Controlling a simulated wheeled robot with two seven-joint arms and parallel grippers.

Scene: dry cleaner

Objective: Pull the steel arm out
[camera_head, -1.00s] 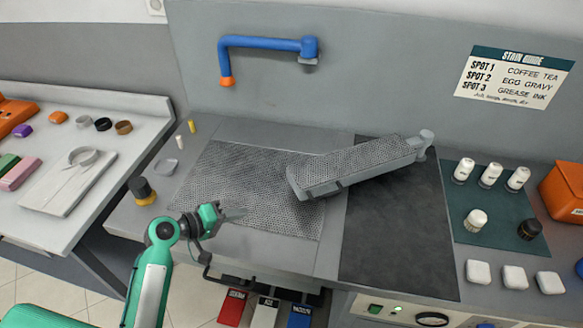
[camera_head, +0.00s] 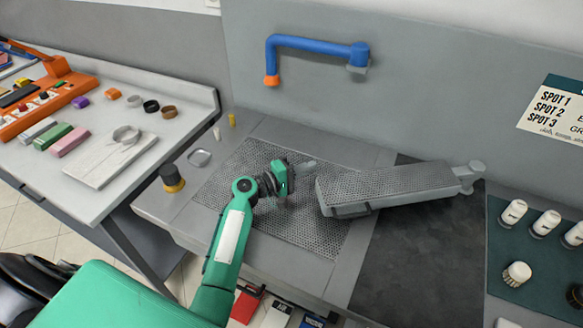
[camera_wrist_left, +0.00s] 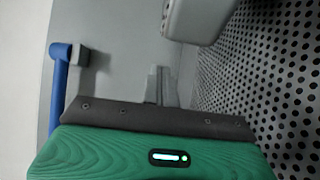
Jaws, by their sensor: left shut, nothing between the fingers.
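The steel arm (camera_head: 388,187) is a long grey board with a perforated top, on a pivot at its right end. It lies slanted over the table, its near left end over the perforated plate, with a dark handle (camera_head: 351,210) on its front side. My left gripper (camera_head: 310,166) is shut and empty above the perforated plate, left of the arm's free end and apart from it. The left wrist view shows the shut fingers (camera_wrist_left: 160,86) and the rounded end of the steel arm (camera_wrist_left: 198,18) above them. My right gripper is out of view.
A blue pipe (camera_head: 315,45) with an orange tip is on the wall behind. The perforated plate (camera_head: 235,185) is clear. A black-and-yellow knob (camera_head: 173,178) stands at the left, and white bottles (camera_head: 513,212) stand on a green mat at the right.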

